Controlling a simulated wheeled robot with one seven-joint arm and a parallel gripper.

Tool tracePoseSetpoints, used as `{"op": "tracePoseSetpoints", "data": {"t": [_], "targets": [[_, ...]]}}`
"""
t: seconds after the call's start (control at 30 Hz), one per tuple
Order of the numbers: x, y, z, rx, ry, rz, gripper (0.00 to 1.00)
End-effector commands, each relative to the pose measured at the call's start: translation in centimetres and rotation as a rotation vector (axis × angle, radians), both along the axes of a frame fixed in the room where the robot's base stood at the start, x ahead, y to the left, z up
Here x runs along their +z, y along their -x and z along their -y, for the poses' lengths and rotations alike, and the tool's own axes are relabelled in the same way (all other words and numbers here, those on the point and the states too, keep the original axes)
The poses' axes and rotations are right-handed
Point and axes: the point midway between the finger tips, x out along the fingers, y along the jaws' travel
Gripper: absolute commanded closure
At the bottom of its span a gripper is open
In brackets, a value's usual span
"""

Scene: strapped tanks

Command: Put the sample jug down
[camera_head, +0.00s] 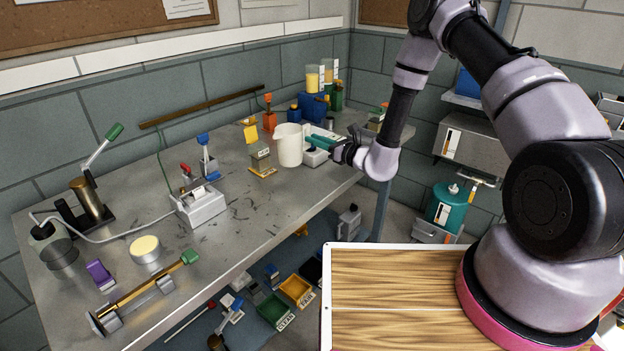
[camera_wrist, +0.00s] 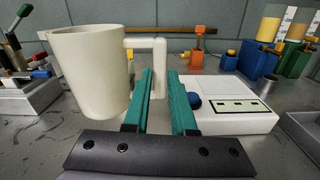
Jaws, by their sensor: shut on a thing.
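The sample jug (camera_head: 289,146) is a cream, open-topped jug, upright at the far part of the metal bench. In the wrist view the jug (camera_wrist: 90,75) is at the left, with its handle (camera_wrist: 157,62) pointing right. My gripper (camera_head: 312,142) comes in from the right. Its teal fingers (camera_wrist: 160,75) are shut on the jug's handle, one on each side. The jug's base is close to the bench top; I cannot tell whether it touches.
The bench (camera_head: 235,235) has free room in front of the jug. A small sample block on a yellow base (camera_head: 262,163) stands left of it. A white device (camera_wrist: 232,105) sits right behind the fingers. Blue and green containers (camera_head: 315,105) stand at the back.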

Motion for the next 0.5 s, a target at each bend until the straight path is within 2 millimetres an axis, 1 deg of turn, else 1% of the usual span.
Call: {"op": "tracePoseSetpoints", "data": {"t": [0.03, 0.13, 0.37, 0.5], "targets": [[-1.2, 0.0, 0.0, -0.001, -0.001, -0.003, 1.0], [-2.9, 0.0, 0.0, -0.001, -0.001, -0.003, 1.0], [-4.8, 0.0, 0.0, 0.0, -0.002, 0.0, 1.0], [-6.9, 0.0, 0.0, -0.001, -0.001, -0.002, 1.0]]}}
